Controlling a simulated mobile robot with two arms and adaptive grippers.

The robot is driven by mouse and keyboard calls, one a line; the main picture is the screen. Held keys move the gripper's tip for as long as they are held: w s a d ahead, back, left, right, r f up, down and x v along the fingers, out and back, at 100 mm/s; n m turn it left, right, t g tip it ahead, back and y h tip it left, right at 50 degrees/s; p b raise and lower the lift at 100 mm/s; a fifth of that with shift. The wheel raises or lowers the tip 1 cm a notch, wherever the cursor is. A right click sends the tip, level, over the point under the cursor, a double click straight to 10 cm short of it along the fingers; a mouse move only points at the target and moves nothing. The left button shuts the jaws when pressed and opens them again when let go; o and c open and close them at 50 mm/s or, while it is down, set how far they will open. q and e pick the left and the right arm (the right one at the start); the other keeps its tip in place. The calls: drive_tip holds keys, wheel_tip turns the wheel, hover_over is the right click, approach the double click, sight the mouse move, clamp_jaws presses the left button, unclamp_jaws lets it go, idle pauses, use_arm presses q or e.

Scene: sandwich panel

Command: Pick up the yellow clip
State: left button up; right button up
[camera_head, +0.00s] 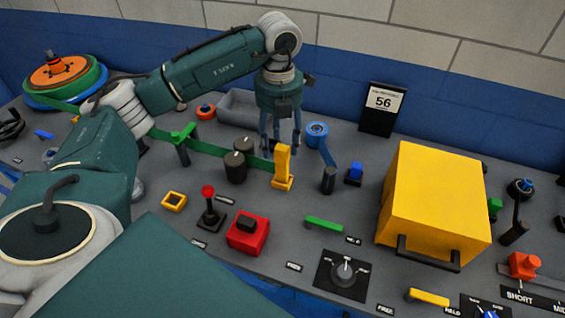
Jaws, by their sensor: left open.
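An upright yellow piece with a wider foot, seemingly the yellow clip (283,163), stands on the grey panel at mid-picture. The end of a green band (215,150) meets its left side. My left gripper (281,150) points down from above, its fingers apart and right at the clip's upper part. I cannot tell whether the fingers touch it or stand just behind it. My right gripper is not in view.
Two dark cylinders (236,166) stand just left of the clip, and a blue roll (317,134) with a dark post (328,181) stands right. A big yellow box (435,195) stands farther right. A red button box (246,235) and red-topped joystick (209,206) stand in front.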

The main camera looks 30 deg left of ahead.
sight(282, 157)
use_arm(q)
drive_tip(key=f, duration=0.2)
drive_tip(key=f+p, duration=0.2)
drive_tip(key=f, duration=0.1)
drive_tip(key=shift+w+d+f, duration=0.1)
drive_tip(key=shift+w+f, duration=0.25)
drive_tip(key=shift+w, duration=0.05)
drive_tip(key=shift+f, duration=0.25)
clamp_jaws()
